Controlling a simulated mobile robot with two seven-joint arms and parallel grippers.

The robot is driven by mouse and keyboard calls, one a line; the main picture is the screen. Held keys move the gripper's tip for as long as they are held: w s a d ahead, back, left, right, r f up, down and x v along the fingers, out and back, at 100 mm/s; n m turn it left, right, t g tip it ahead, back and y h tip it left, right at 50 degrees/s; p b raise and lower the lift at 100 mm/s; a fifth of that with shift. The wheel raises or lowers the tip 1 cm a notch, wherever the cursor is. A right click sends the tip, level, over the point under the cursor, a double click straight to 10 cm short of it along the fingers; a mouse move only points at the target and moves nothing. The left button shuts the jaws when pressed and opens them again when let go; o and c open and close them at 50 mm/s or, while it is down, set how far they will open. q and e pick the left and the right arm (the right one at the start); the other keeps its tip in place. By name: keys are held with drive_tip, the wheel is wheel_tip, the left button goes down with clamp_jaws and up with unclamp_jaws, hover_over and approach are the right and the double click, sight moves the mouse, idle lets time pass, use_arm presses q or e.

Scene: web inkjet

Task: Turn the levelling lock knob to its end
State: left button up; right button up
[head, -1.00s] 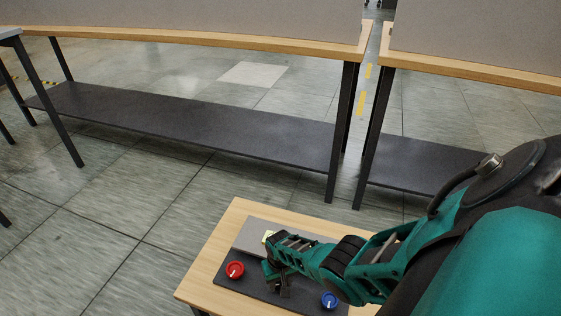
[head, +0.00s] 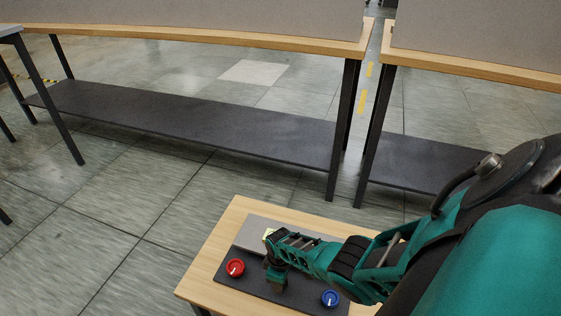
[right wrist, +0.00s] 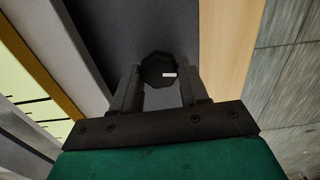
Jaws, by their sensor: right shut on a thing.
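A black knob (right wrist: 157,69) with a short white mark stands on the dark panel. My right gripper (right wrist: 159,80) is shut on it, one finger at each side. In the head view my right gripper (head: 276,283) is over the panel between a red knob (head: 235,267) and a blue knob (head: 330,298), and the black knob is hidden behind it. No lettering that names the knobs can be read. My left gripper is not in view.
The dark panel (head: 254,283) lies on a small wooden table (head: 207,262), with a grey block (head: 259,231) along the panel's far side. Long benches with dark lower shelves (head: 190,120) stand beyond. The tiled floor between is clear.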

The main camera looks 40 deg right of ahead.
drive_tip(key=shift+n, duration=1)
drive_tip(key=o, duration=1.1)
drive_tip(key=shift+c, duration=0.2)
drive_tip(key=shift+r, duration=0.1)
